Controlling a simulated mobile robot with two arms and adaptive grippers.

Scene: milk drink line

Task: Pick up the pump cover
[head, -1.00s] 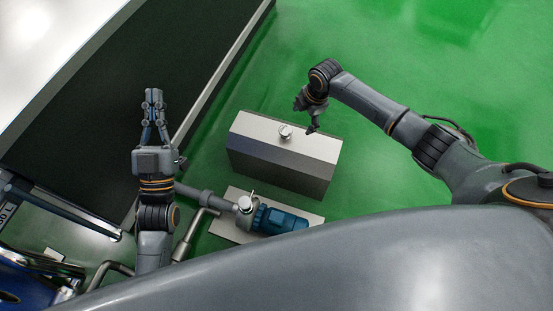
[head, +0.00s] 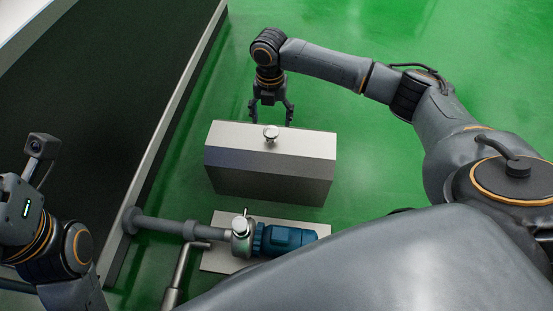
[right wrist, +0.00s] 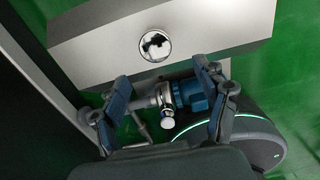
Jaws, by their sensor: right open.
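A small shiny round metal piece, which I take to be the pump cover (head: 271,134), sits on top of a grey box-shaped stand (head: 310,145). In the right wrist view the cover (right wrist: 155,45) shows as a mirror-like disc on the stand's pale top, just beyond the fingertips. My right gripper (head: 271,114) is open and empty, pointing down by the far edge of the stand, with the cover in line with the gap between its fingers. In the right wrist view its fingers (right wrist: 160,75) are spread wide. My left arm is at the left edge; its fingers are out of view.
A pump (head: 241,240) with a blue motor (head: 285,238) stands on a pale base plate (head: 218,262) in front of the stand, with pipes running left. A long dark-sided unit (head: 100,130) fills the left. Green floor is clear behind and right of the stand.

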